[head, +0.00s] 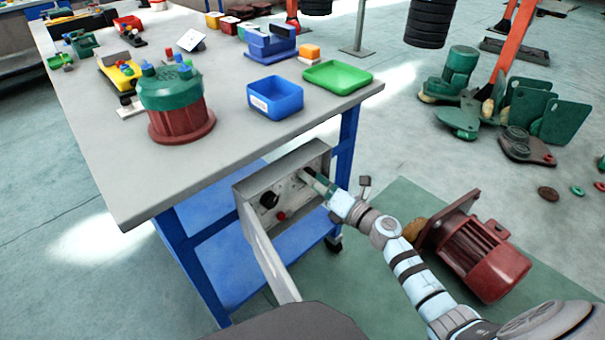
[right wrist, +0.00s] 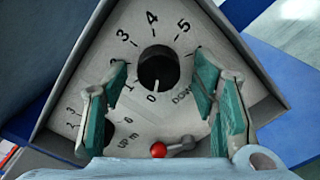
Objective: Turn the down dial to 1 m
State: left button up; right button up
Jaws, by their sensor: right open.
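The down dial (right wrist: 158,69) is a black round knob on a grey panel, with a scale from 0 to 5 and DOWN lettered beside it. A pale mark on its lower edge appears to point at 0. My right gripper (right wrist: 161,74) is open, its green-padded fingers on either side of the dial with gaps showing. In the head view, my right gripper (head: 321,184) reaches to the right part of the open control box (head: 318,158) and largely hides the down dial. My left gripper is not in view.
The up dial (head: 269,200) and a red-knobbed lever (right wrist: 158,150) sit on the same panel. The box's door (head: 266,252) hangs open on the left. The table (head: 130,195) is above. A red motor (head: 487,262) lies on the floor near my right arm.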

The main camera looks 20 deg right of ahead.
jog(key=shift+c, duration=0.5)
jog(key=c, duration=1.1)
jog(key=shift+o, duration=0.2)
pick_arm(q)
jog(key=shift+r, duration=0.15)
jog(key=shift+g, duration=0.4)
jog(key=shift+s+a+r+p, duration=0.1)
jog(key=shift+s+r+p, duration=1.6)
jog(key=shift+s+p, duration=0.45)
pick_arm(e)
jog(key=shift+r+m, duration=0.1)
jog(key=shift+m, duration=3.7)
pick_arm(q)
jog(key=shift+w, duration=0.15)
